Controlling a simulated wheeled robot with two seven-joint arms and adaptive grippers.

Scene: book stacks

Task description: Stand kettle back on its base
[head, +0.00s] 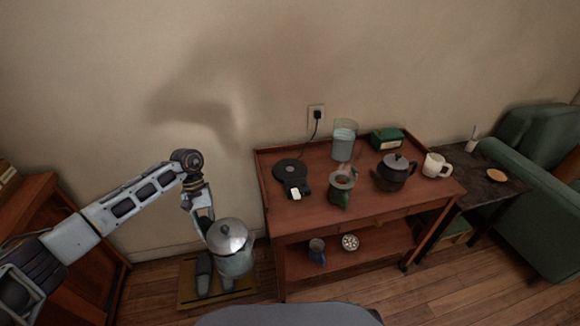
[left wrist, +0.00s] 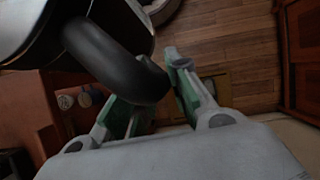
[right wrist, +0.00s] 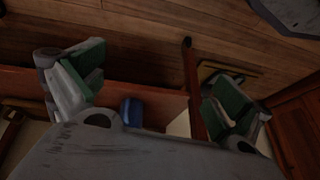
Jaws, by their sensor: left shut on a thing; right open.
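The silver kettle (head: 236,262) with a domed lid hangs upright, left of the wooden cart and above the floor. My left gripper (head: 204,222) is at its left side, shut on its handle. In the left wrist view the thick black handle (left wrist: 112,62) runs between the green-padded fingers of my left gripper (left wrist: 150,95), and the kettle body is cut off at the top left. The black round base (head: 289,171) lies bare on the cart top's left part. My right gripper (right wrist: 152,92) is open and empty; it does not show in the head view.
The cart (head: 318,211) also bears a glass pitcher (head: 343,142), a green pot (head: 341,188), a dark teapot (head: 393,174), a white mug (head: 435,165) and a green box (head: 387,138). A wall outlet (head: 316,117) is behind. Dark boots (head: 204,275) stand on a floor mat.

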